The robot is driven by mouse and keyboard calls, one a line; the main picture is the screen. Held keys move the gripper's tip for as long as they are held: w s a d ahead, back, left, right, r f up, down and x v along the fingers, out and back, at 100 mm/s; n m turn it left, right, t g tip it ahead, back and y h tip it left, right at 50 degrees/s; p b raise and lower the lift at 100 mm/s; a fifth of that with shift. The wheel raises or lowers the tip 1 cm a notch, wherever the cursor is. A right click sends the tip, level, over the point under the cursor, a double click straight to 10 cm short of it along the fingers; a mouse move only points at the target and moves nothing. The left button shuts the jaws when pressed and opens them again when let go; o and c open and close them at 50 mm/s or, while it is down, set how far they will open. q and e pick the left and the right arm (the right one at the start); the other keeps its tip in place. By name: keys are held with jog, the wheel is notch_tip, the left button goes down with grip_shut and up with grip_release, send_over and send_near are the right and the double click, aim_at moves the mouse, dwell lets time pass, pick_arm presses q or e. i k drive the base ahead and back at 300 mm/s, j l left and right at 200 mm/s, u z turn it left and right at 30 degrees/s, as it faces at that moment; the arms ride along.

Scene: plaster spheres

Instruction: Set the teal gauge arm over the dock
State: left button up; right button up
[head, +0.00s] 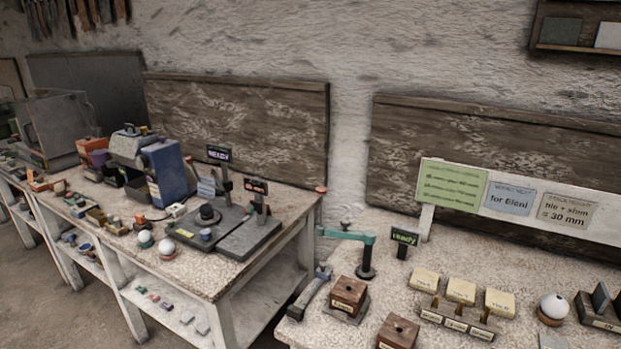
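The teal gauge arm (346,236) stands at the back left of the right-hand table, on a dark post with a round foot. It points left from the post, and its free end is near the table's left edge. In front of it, a brown wooden block (348,292) sits on a dark square plate (346,313). This may be the dock, but its label is too small to read. The arm does not reach over the block. A small dark sign (404,240) with green text "ready" stands right of the post. Neither of my grippers is in view.
A grey lever-like tool (309,294) lies at the table's left edge. A second brown block (398,332) is near the front. Cream blocks (460,291), a dark labelled rack (456,322) and a white sphere (554,307) stand to the right. A gap separates the left bench (285,210).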

aim_at(367, 237)
jog(key=i+j+z, duration=0.1)
jog(key=i+j, duration=0.3)
jog(key=j, duration=0.2)
jog(key=i+j+z, duration=0.25)
jog(key=j, duration=0.4)
jog(key=i+j+z, duration=0.1)
jog(key=i+j, duration=0.3)
jog(key=j, duration=0.35)
jog(key=i+j+z, duration=0.15)
jog(key=j, duration=0.2)
jog(key=i+j+z, duration=0.1)
jog(key=j, duration=0.25)
